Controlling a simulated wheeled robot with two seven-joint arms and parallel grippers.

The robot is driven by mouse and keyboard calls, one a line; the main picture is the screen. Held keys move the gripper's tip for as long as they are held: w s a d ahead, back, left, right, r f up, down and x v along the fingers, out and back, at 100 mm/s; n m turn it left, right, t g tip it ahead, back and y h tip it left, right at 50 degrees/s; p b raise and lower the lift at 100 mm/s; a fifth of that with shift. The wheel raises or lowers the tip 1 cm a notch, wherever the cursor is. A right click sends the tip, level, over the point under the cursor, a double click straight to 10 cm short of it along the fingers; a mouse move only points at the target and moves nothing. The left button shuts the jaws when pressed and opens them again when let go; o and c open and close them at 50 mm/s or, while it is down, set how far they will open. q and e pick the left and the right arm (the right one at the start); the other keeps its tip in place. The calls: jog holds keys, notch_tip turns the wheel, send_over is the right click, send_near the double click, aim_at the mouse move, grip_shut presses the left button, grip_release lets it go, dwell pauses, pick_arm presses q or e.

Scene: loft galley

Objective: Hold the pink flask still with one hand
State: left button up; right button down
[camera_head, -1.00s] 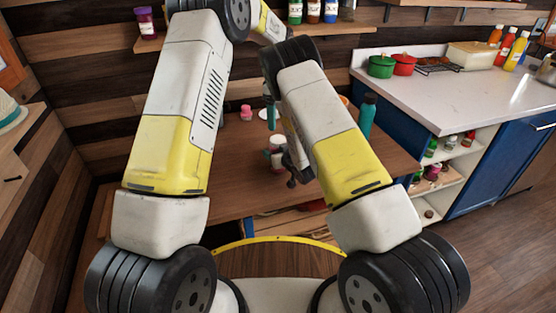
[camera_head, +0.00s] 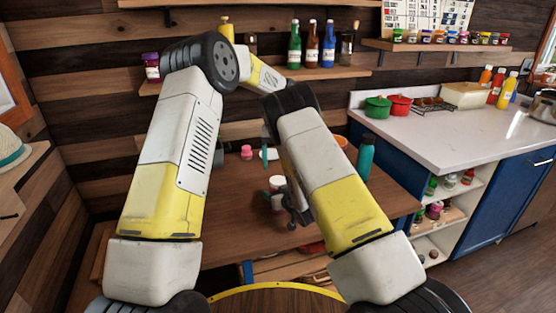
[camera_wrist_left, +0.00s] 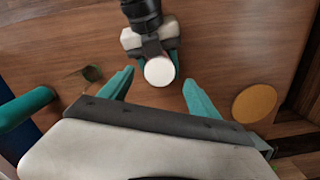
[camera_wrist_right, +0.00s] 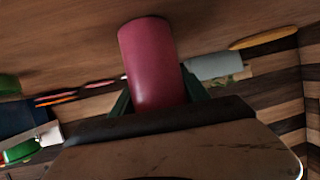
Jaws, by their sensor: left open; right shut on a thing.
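The pink flask (camera_wrist_right: 152,65) stands between my right gripper's fingers (camera_wrist_right: 155,98), which are shut on it. In the head view the flask (camera_head: 278,203), with its white lid, stands on the wooden table, partly covered by my right gripper. The left wrist view looks down on the round white lid (camera_wrist_left: 159,71), with the right gripper's fingers on either side of the flask. My left gripper (camera_wrist_left: 157,80) is open and empty, its teal fingers spread to either side of the lid in that view. In the head view my right arm hides most of it.
A teal bottle (camera_head: 365,158) stands at the table's right. A small pink jar (camera_head: 246,152) stands behind the flask. A round cork-coloured disc (camera_wrist_left: 255,103) lies on the table. Shelves with bottles (camera_head: 312,45) hang on the back wall. A white counter (camera_head: 450,135) stands at right.

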aim_at(278, 180)
pick_arm(q)
jog(key=m, duration=0.7)
jog(key=shift+f+m, duration=0.1)
jog(key=shift+m, duration=0.2)
jog(key=m, duration=0.4)
jog(key=shift+m, duration=0.3)
jog(key=m, duration=0.4)
jog(key=shift+w+r+m, duration=0.2)
jog(key=shift+r+m, duration=0.1)
jog(key=m, duration=0.6)
jog(key=shift+w+a+r, duration=0.15)
jog(key=shift+w+r, duration=0.05)
jog(key=shift+r, duration=0.1)
jog(key=shift+f, duration=3.9)
jog(key=c, duration=1.3)
jog(key=o, duration=1.4)
